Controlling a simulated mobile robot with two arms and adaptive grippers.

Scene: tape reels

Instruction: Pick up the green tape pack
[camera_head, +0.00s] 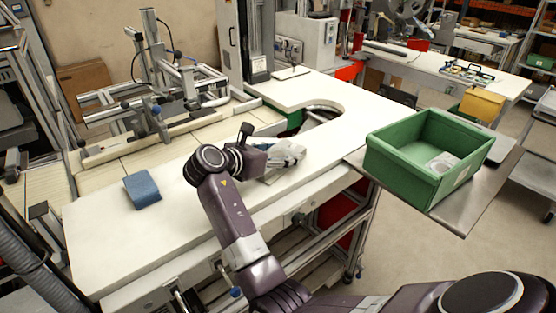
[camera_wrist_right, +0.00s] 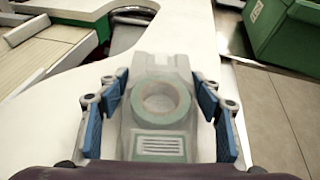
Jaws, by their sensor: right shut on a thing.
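The green tape pack (camera_wrist_right: 160,140) is a clear package with a pale green ring-shaped reel and a striped label. In the right wrist view it lies between the blue-padded fingers of my right gripper (camera_wrist_right: 160,105), which is shut on it from both sides. In the head view my right gripper (camera_head: 285,155) is over the white table, and the pack is mostly hidden by the gripper and wrist. Whether the pack touches the table is unclear. My left gripper is not in view.
A blue block-like item (camera_head: 141,190) lies on the white table (camera_head: 110,240) at left. A green crate (camera_head: 400,165) with a whitish item inside stands on a side shelf at right. A metal frame fixture (camera_head: 165,90) stands behind. The table has a curved cut-out at the back.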

